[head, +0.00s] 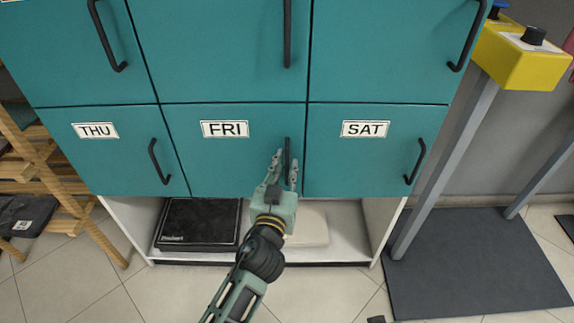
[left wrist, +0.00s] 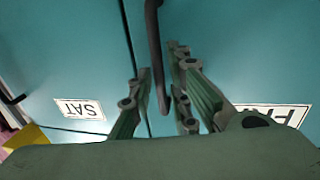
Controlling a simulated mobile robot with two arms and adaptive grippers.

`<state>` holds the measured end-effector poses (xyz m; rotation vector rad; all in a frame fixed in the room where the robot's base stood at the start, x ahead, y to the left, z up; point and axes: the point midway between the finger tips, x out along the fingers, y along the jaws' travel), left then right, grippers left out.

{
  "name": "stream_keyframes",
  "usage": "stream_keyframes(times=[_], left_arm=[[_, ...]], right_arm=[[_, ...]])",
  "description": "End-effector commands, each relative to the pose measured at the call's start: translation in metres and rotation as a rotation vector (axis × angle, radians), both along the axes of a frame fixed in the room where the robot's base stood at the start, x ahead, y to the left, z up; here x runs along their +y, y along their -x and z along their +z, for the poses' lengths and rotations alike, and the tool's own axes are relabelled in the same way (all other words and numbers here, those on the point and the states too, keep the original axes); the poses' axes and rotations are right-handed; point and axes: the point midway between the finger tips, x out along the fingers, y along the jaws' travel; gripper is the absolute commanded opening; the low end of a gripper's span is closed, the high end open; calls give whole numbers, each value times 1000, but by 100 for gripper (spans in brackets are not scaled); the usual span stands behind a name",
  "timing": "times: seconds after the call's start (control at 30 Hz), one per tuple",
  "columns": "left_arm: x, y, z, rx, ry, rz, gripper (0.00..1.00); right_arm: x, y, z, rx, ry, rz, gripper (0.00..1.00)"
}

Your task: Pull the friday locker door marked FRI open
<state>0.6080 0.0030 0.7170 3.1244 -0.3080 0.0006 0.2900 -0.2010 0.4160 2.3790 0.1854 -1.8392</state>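The FRI door (head: 205,160) is a teal locker door in the lower row, flush with its neighbours, so it is shut. Its white label reads FRI, and the label is partly visible upside down in the left wrist view (left wrist: 270,113). A black vertical bar handle (head: 288,148) is at the door's right edge; it also shows in the left wrist view (left wrist: 155,45). My left gripper (head: 283,160) is at the handle's lower part. Its fingers (left wrist: 158,92) stand apart on either side of the bar, with gaps visible. My right gripper is not in view.
The THU door (head: 110,155) and SAT door (head: 365,160) flank it, both shut. An open shelf below holds a black flat box (head: 198,225). A wooden rack (head: 60,190) stands at left, a yellow post-mounted box (head: 525,62) at right. Tiled floor in front is mostly clear.

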Motion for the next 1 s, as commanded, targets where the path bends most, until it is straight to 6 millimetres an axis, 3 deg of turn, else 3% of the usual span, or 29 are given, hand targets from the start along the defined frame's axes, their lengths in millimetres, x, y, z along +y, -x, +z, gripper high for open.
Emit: stream_keyframes(times=[0.13,0.4,0.6,1.0], left_arm=[[-2,-11,0,1,1,0,17],[-3,-12,0,1,1,0,17],[-2,-12,0,1,1,0,0],[-3,-12,-1,1,0,0,0]], right_arm=[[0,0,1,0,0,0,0],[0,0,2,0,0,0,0],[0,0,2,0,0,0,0],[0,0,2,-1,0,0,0]])
